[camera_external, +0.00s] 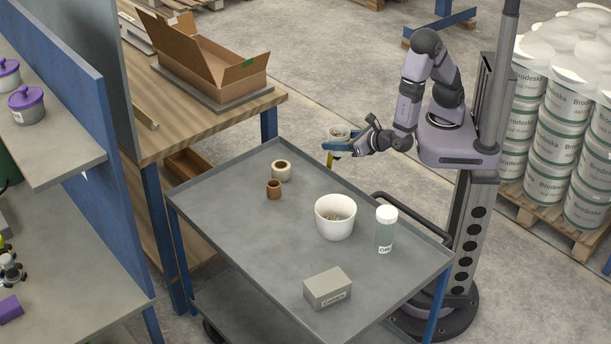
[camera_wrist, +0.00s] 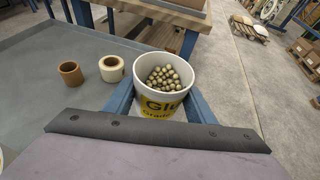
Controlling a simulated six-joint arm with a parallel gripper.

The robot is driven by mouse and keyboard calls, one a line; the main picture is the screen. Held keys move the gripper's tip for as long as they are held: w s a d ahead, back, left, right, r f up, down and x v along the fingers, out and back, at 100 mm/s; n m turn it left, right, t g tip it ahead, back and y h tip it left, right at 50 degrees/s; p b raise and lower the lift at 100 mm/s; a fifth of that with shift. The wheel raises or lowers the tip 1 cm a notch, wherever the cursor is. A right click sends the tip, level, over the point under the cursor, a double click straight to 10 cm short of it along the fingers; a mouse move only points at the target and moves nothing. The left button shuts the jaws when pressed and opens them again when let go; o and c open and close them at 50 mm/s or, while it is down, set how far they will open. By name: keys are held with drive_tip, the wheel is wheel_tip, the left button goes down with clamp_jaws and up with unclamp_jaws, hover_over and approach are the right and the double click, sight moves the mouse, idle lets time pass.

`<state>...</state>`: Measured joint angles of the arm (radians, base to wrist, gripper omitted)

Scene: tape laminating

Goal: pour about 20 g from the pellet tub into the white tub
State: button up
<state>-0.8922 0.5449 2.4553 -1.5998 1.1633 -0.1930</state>
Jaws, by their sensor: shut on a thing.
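My gripper (camera_external: 337,147) is shut on the pellet tub (camera_external: 340,133), a small white tub with a yellow label. It holds the tub over the far right edge of the grey cart top, clear of the surface. In the wrist view the pellet tub (camera_wrist: 162,108) stands between the two blue fingers (camera_wrist: 160,104), with many tan round pellets in it. The white tub (camera_external: 335,217) stands upright on the cart, nearer the camera than my gripper. Some tan pellets show at its bottom. It is not seen in the wrist view.
On the grey cart (camera_external: 235,225) stand a cream tape roll (camera_external: 281,171), a brown roll (camera_external: 273,189), a white-capped bottle (camera_external: 385,229) close right of the white tub, and a grey box (camera_external: 327,288). The cart's left front is clear. A wooden bench (camera_external: 200,117) with an open carton adjoins.

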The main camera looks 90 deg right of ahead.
drive_tip(key=s+a+r+n+y+b, duration=0.2)
drive_tip(key=s+a+n+y+b, duration=0.2)
drive_tip(key=a, duration=0.5)
drive_tip(key=s+a+r+n+y+b, duration=0.2)
drive_tip(key=s+a+n+y+b, duration=0.2)
drive_tip(key=a, duration=0.5)
drive_tip(key=s+a+r+n+y+b, duration=0.2)
drive_tip(key=s+a+n+y, duration=0.3)
drive_tip(key=a+y, duration=0.3)
drive_tip(key=shift+s+a+r+n+g+b, duration=0.15)
drive_tip(key=shift+a+r+n+g+b, duration=0.25)
drive_tip(key=shift+n+b, duration=0.45)
drive_tip(key=shift+w+f+m, duration=0.1)
drive_tip(key=shift+w+m, duration=0.1)
drive_tip(key=shift+m, duration=0.05)
